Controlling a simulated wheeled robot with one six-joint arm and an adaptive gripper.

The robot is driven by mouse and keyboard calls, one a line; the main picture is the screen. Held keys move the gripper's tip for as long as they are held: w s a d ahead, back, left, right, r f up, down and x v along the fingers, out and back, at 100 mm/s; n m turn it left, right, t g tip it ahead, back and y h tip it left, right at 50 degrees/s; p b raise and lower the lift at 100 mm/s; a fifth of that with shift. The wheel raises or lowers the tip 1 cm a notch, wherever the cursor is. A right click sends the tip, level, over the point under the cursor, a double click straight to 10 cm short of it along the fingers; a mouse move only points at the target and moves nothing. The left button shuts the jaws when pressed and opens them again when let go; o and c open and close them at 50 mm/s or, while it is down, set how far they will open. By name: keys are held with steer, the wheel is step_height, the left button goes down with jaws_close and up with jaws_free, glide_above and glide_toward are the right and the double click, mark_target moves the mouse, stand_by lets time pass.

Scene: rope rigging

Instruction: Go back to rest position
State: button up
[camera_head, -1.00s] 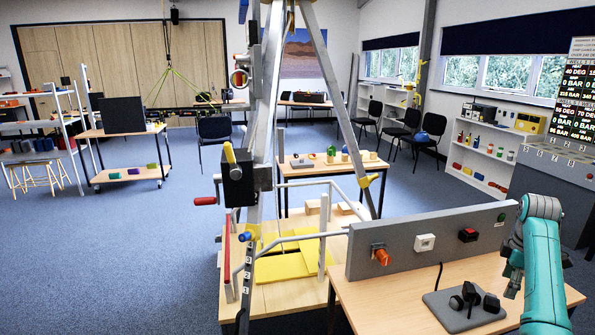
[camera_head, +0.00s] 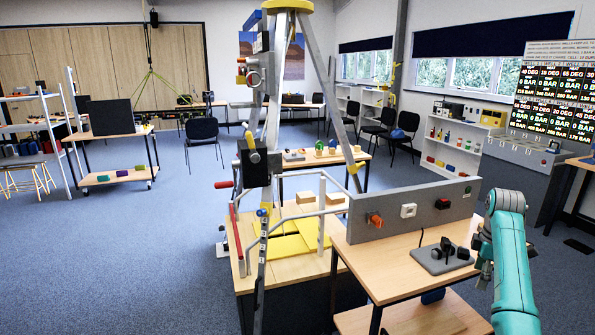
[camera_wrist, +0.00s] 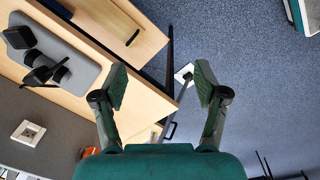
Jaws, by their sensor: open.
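My gripper shows in the wrist view (camera_wrist: 160,90), with its two dark fingers spread wide apart and nothing between them. Blue carpet, a table edge and a thin dark bar lie below and beyond the fingers. In the head view my teal arm stands at the right, beside the wooden table (camera_head: 375,257). A grey panel (camera_head: 385,217) with an orange knob (camera_head: 375,220), a white switch (camera_head: 408,210) and a red-and-black switch (camera_head: 442,203) stands along the table's back. A grey plate with black controls (camera_head: 443,256) lies on the table near my arm.
A tall tripod rig (camera_head: 272,120) stands on a wooden platform (camera_head: 243,275) left of the table. A second table (camera_head: 325,160) with small objects stands behind. A wheeled trolley (camera_head: 125,178) is at the left. Open carpet (camera_head: 130,260) fills the left front.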

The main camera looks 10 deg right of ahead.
steer(key=s+a+f+m+t, duration=0.1)
steer(key=a+f, duration=0.4)
steer(key=f, duration=0.3)
steer(key=a+f+t+h, duration=0.1)
steer(key=a+f, duration=0.3)
steer(key=f, duration=0.5)
steer(key=s+a+f+m+t, duration=0.1)
steer(key=a+f, duration=0.4)
steer(key=f, duration=0.3)
steer(key=s+a+f+m+t, duration=0.35)
steer(key=s+a+f, duration=0.75)
steer(key=s+a, duration=0.4)
steer(key=s+a+r+m+t, duration=0.1)
steer(key=s+a+r+t, duration=0.15)
steer(key=s+a, duration=0.5)
steer(key=s+a+r+m+t, duration=0.1)
steer(key=s+a+r, duration=0.3)
steer(key=s, duration=0.6)
steer(key=s+a+r+m+t, duration=0.1)
steer(key=s+a+r+t, duration=0.1)
steer(key=s+r, duration=0.5)
steer(key=s+a+r+m+t+y, duration=0.1)
steer(key=s+a+r+t, duration=0.1)
steer(key=s+r, duration=0.6)
step_height(320, 180, up, 5)
steer(key=shift+s+a+f+y, duration=0.15)
steer(key=shift+a+y, duration=0.15)
steer(key=shift+a, duration=0.5)
